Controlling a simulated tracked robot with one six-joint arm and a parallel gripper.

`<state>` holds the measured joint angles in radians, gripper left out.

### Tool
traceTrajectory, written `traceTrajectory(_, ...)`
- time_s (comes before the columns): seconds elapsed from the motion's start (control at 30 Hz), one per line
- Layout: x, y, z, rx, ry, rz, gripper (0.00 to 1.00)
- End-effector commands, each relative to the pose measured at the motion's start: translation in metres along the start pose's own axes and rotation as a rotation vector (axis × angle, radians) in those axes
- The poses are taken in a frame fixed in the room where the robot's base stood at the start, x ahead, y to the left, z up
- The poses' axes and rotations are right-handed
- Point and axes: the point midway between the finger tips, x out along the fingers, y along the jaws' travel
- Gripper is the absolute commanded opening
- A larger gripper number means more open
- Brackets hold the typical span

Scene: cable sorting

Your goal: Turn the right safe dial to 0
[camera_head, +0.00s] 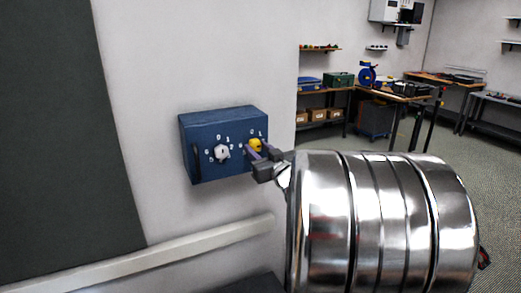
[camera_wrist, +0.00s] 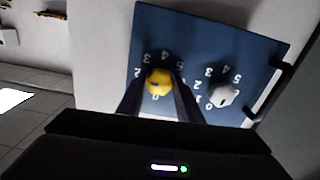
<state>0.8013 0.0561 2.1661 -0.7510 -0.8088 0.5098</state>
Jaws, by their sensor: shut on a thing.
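A blue safe (camera_head: 200,172) is on the wall, with two dials on its front. The right dial is yellow (camera_head: 255,145); the left dial is white (camera_head: 222,152). My gripper (camera_head: 263,152) is at the yellow dial with its fingers shut on it. In the wrist view the safe (camera_wrist: 200,30) looks upside down, with the yellow dial (camera_wrist: 158,82) between my two fingers (camera_wrist: 158,95) and the white dial (camera_wrist: 221,95) to the right. Numbers ring both dials.
A black handle (camera_head: 196,163) is on the safe's left side. A pale rail (camera_head: 200,247) runs along the wall below. A dark panel (camera_head: 50,130) covers the wall at left. Workbenches (camera_head: 400,95) and shelves stand far back right.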

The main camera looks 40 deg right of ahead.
Motion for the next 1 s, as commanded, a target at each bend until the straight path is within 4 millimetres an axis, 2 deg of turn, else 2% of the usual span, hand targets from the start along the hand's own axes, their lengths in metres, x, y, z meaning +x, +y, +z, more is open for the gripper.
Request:
traceTrajectory(0.27, -0.0012, 0.0018, 0.0049, -0.056, -0.01, 0.004, 0.1)
traceTrajectory(0.47, -0.0012, 0.002, 0.0053, -0.163, -0.011, 0.003, 0.1)
traceTrajectory(1.0, -0.0013, 0.0027, 0.0058, -0.662, -0.013, 0.0, 0.1)
